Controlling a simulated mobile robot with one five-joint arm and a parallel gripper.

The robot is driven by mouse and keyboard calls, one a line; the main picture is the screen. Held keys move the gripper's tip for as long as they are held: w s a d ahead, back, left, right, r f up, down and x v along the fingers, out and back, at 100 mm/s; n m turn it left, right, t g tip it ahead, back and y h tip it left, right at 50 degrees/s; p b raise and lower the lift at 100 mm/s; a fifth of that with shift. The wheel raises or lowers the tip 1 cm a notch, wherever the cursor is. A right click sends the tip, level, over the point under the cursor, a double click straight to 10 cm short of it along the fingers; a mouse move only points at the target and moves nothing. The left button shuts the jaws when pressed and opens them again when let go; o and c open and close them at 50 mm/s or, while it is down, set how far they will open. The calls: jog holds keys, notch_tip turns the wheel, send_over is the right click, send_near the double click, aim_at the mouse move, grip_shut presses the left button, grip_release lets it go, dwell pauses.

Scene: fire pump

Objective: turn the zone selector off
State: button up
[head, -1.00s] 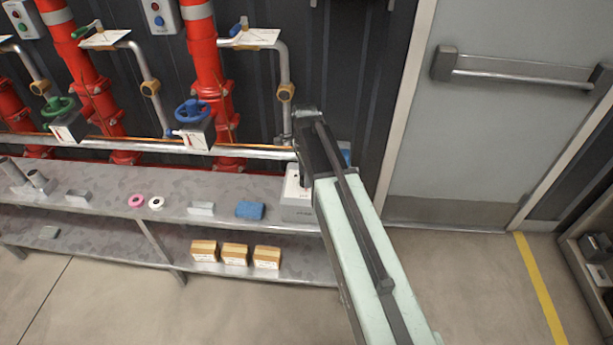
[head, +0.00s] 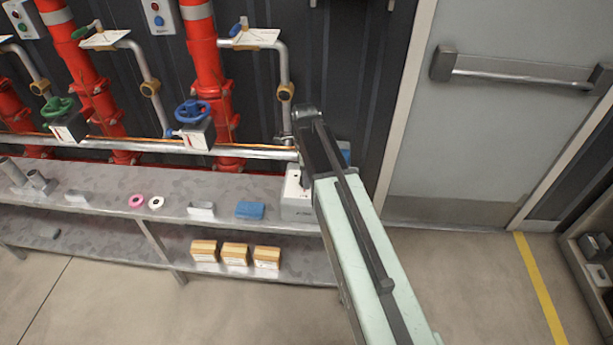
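No part is clearly readable as the zone selector. A light grey box (head: 296,204) with a label too small to read stands at the right end of the bench, partly hidden by my arm. A wall box with a blue control (head: 158,15) is at the top, cut by the picture edge. Another wall box with red and green controls (head: 20,17) is at the top left. My arm reaches up from the bottom right to a joint above the grey box. My gripper is hidden behind the arm, so its fingers and any contact cannot be seen.
The metal bench (head: 105,190) carries a blue block (head: 250,210), pink and white rings and small blocks. Several cartons (head: 235,254) sit on its lower shelf. Red pipes with a blue handwheel (head: 193,111) and a green handwheel (head: 58,106) stand behind. Floor before the door is clear.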

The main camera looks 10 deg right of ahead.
jog(key=shift+o, duration=1.2)
notch_tip(320, 180, up, 8)
jog(key=p, duration=0.7)
jog(key=shift+f+p, duration=0.1)
jog(key=shift+p, duration=0.3)
jog(key=shift+r+p, duration=0.35)
jog(key=s+r+n+p, duration=0.1)
jog(key=s+n, duration=1.3)
jog(key=n, duration=0.4)
jog(key=shift+s+d+r+n, duration=0.2)
jog(key=shift+s+r+n, duration=0.05)
jog(key=shift+n, duration=0.15)
